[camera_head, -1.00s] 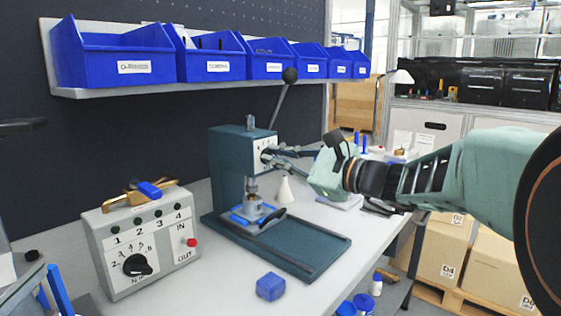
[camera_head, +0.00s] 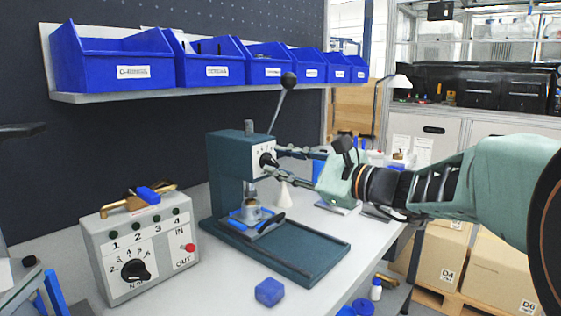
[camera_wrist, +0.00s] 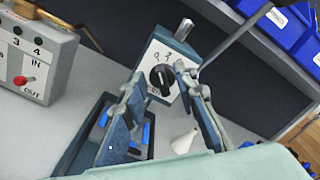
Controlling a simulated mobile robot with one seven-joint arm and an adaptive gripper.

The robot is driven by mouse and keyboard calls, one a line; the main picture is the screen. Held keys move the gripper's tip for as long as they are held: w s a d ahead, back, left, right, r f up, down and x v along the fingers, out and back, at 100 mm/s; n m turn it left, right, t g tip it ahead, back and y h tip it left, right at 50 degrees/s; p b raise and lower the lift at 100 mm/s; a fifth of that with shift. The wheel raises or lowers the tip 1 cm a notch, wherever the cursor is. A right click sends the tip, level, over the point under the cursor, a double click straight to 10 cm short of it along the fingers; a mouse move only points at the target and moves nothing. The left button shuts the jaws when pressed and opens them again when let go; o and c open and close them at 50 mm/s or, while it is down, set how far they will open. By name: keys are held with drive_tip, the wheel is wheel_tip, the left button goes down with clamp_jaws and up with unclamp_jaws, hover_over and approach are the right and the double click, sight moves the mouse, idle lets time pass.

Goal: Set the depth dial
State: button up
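The dial is a black knob (camera_head: 268,160) on the white, marked face plate of a dark teal press (camera_head: 228,170). In the wrist view, the knob (camera_wrist: 161,80) has a light pointer line and a few marks above it, too small to read surely. My gripper (camera_head: 276,163) is open in front of the plate, one finger above and one below the knob in the head view. In the wrist view, the fingers of my gripper (camera_wrist: 160,82) stand on either side of the knob. I cannot tell whether they touch it.
A grey control box (camera_head: 144,248) with another black dial (camera_head: 135,271) and a red button stands at left. A metal part in a blue holder (camera_head: 250,216) sits under the press. A white cone (camera_head: 284,193) stands behind; a blue block (camera_head: 269,292) lies in front. Blue bins (camera_head: 112,62) line the shelf.

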drive_tip(key=v, duration=1)
drive_tip(key=shift+s+f, duration=0.1)
